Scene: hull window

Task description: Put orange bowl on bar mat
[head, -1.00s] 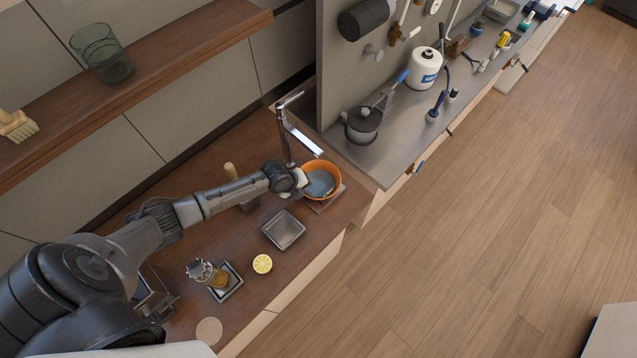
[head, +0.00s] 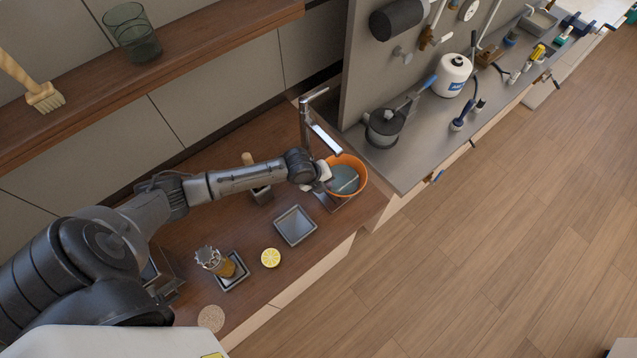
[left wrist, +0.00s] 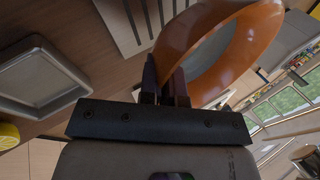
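The orange bowl (head: 361,184) is at the far right end of the wooden counter, beside the tap, over a slatted plate (head: 330,204). It looks tilted and seems slightly clear of the plate. My left gripper (head: 324,174) is at the bowl's left rim. In the left wrist view the two fingers (left wrist: 166,84) are close together with the wall of the bowl (left wrist: 238,55) between them. The slatted plate (left wrist: 128,22) also shows there. No mat is clearly recognisable; I cannot tell whether this plate is the bar mat. My right gripper is not in view.
A metal tap (head: 307,125) stands close behind the bowl. A grey square dish (head: 295,226), a lemon half (head: 270,258), a glass on a small tray (head: 232,281) and a round coaster (head: 211,319) lie nearer. A wooden shelf (head: 210,48) overhangs the back.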

